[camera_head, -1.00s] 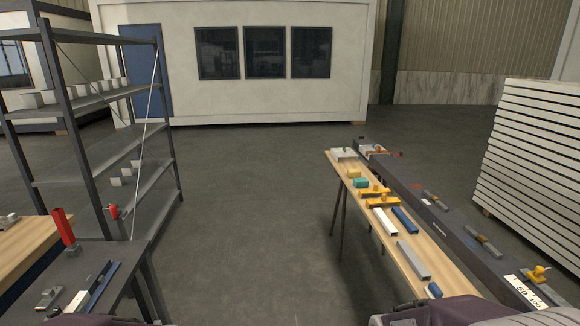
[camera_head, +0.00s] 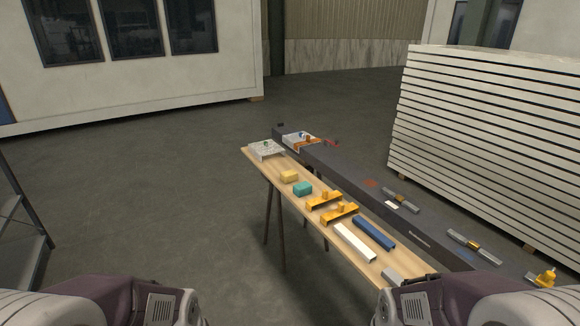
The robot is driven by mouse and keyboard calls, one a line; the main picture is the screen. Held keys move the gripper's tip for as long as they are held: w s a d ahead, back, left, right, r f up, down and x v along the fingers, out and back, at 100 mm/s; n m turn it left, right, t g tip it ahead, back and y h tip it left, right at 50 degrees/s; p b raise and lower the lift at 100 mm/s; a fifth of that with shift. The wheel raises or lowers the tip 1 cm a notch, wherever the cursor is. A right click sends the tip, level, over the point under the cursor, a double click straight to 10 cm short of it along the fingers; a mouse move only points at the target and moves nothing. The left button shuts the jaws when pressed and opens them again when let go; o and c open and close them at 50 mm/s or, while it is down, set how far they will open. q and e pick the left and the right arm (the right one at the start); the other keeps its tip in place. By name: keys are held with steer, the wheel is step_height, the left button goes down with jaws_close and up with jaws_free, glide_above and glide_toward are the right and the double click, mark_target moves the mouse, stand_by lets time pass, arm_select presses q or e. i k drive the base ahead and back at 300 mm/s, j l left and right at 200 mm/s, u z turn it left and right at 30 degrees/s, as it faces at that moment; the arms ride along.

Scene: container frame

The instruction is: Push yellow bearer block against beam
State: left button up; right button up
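The yellow bearer block (camera_head: 289,176) lies on the wooden trestle table (camera_head: 315,223), toward its far end, beside a teal block (camera_head: 302,189). The dark grey beam (camera_head: 350,190) runs lengthwise along the right side of the table. The yellow block is apart from the beam, with bare wood showing around it. Parts of both my arms show at the bottom left and bottom right, but neither gripper's fingers are in the picture.
The table also holds a grey bracket (camera_head: 266,150), orange brackets (camera_head: 338,213), a white channel (camera_head: 354,242) and a blue bar (camera_head: 373,233). Fittings sit on the beam. A white panel stack (camera_head: 490,150) stands right. Open floor lies left of the table.

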mark_target(291, 176)
steer(key=i+j, duration=0.2)
steer(key=i, duration=0.3)
steer(key=i+j+z, duration=0.1)
steer(key=i, duration=0.4)
steer(key=i+j, duration=0.35)
steer(key=i, duration=0.15)
steer(key=i+j+z, duration=0.1)
steer(key=i, duration=0.4)
steer(key=i+j, duration=0.65)
steer(key=i, duration=0.35)
steer(key=z, duration=0.05)
